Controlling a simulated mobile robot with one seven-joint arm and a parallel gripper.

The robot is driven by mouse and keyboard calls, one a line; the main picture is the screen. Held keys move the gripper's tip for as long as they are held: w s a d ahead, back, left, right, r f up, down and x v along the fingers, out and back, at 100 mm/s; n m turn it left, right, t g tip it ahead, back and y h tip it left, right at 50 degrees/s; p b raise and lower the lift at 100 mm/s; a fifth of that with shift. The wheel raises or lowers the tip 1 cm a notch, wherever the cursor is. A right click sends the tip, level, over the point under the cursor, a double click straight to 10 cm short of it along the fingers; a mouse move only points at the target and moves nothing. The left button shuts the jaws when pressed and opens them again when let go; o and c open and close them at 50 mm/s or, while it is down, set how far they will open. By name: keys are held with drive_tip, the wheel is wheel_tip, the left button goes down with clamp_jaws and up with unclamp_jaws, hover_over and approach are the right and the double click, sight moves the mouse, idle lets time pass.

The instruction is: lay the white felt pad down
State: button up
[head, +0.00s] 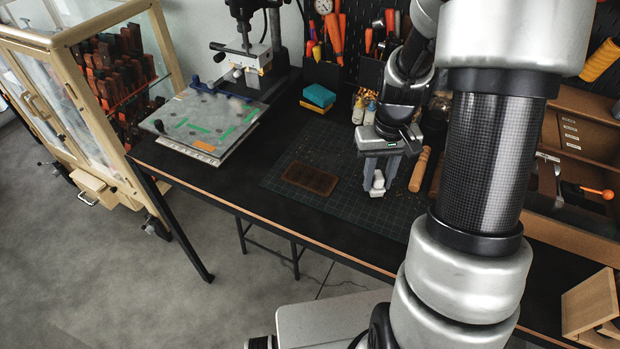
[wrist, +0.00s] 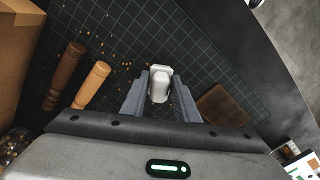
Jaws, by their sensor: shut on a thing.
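The white felt pad (head: 377,182) is a small, pale, blocky thing between the fingers of my gripper (head: 378,172). In the wrist view the white pad (wrist: 159,86) shows between the two grey fingertips of my gripper (wrist: 160,98), with its far end sticking out past them. The fingers are shut on it and point down over the green cutting mat (head: 335,198). I cannot tell whether the pad touches the mat or hangs just above it. A flat brown rectangular block (head: 310,179) lies on the mat to the left of my gripper.
Two wooden-handled tools (wrist: 64,76) lie beside my gripper, with crumbs scattered near them. Small bottles (head: 358,112) and a blue-and-yellow sponge (head: 319,96) stand behind. A stamping press (head: 245,60) with a grey plate (head: 200,120) is at the left. The mat's front is clear.

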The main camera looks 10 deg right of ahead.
drive_tip(key=shift+f+b, duration=0.45)
drive_tip(key=shift+f, duration=0.25)
drive_tip(key=o, duration=1)
drive_tip(key=shift+r, duration=0.1)
wheel_tip(320, 180, up, 17)
drive_tip(key=p, duration=0.1)
drive_tip(key=shift+r+p, duration=0.15)
drive_tip(key=shift+p, duration=0.2)
